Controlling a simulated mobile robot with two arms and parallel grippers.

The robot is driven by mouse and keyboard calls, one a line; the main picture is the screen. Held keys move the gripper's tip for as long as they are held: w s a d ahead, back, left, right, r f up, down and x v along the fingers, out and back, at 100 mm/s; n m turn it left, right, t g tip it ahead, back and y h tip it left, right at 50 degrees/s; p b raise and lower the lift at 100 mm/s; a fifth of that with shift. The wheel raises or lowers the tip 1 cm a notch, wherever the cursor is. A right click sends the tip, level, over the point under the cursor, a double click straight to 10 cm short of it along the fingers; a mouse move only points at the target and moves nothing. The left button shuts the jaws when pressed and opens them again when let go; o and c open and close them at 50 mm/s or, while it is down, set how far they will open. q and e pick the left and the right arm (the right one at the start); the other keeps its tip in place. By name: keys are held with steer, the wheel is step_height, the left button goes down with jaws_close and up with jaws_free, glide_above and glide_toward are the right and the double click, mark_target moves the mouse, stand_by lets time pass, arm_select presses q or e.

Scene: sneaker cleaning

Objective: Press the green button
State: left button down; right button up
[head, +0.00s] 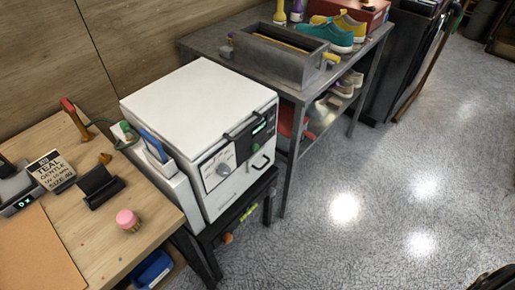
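A white box-shaped machine (200,95) stands in the middle of the head view on a dark stand. Its front panel faces right and has a round grey knob (223,169), a small lit green display (259,127) and a dark handle. A small green spot (255,148) sits below the display; it may be the green button, but it is too small to be sure. Neither of my grippers shows in this view.
A wooden table (150,235) at left holds a pink-topped jar (127,220), a black holder (100,186) and a labelled box (51,171). A metal table (349,63) behind the machine carries a bin and sneakers. Open speckled floor (370,190) lies at right.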

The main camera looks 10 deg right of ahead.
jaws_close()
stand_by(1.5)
